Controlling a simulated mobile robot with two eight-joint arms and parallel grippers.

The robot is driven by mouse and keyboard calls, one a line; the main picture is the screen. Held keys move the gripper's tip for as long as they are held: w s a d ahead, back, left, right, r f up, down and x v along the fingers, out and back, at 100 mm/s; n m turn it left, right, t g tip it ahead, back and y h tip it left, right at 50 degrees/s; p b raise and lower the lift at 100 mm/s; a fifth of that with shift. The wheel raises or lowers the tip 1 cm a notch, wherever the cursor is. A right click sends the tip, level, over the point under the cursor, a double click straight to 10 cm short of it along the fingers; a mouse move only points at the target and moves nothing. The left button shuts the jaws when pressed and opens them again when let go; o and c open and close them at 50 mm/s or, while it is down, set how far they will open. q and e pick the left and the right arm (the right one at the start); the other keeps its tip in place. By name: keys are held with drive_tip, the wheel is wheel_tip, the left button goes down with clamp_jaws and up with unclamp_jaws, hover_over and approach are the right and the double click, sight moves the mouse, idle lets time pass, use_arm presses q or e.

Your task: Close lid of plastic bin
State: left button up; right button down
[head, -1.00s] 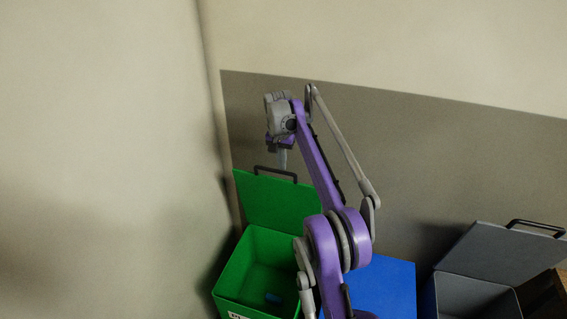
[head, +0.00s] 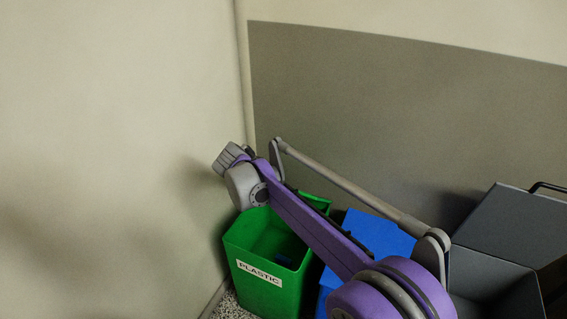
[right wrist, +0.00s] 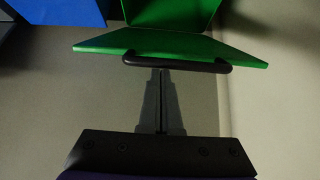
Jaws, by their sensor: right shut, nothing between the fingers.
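The green plastic bin (head: 268,284), labelled PLASTIC, stands in the corner with its top open. Its green lid (head: 318,203) is raised at the back and mostly hidden behind my right arm. In the right wrist view the lid (right wrist: 150,42) shows with its dark handle (right wrist: 178,64). My right gripper (right wrist: 161,74) is shut and empty, its tips close to the handle; I cannot tell whether they touch. In the head view my right arm reaches over the bin from the lower right, and its fingers are hidden. My left gripper is not in view.
A blue bin (head: 376,234) stands right of the green one, partly hidden by my arm. A grey bin (head: 490,275) with its lid (head: 515,225) raised stands farther right. Walls close in behind and left of the green bin.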

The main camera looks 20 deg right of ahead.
use_arm(q)
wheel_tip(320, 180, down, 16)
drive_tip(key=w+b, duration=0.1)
drive_tip(key=b, duration=1.1)
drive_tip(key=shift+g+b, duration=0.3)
use_arm(e)
drive_tip(key=s+a+f+t+h, duration=0.1)
drive_tip(key=s+a+f, duration=0.2)
drive_tip(key=f, duration=0.5)
drive_tip(key=s+a+f+t+h, duration=0.1)
drive_tip(key=a+f, duration=0.3)
drive_tip(key=f, duration=0.4)
drive_tip(key=s+a+f+t+h, duration=0.1)
drive_tip(key=s+a+f, duration=0.2)
drive_tip(key=f, duration=0.5)
drive_tip(key=shift+s+a+f+h, duration=0.2)
drive_tip(key=shift+s+f+h, duration=0.15)
drive_tip(key=shift+s, duration=0.45)
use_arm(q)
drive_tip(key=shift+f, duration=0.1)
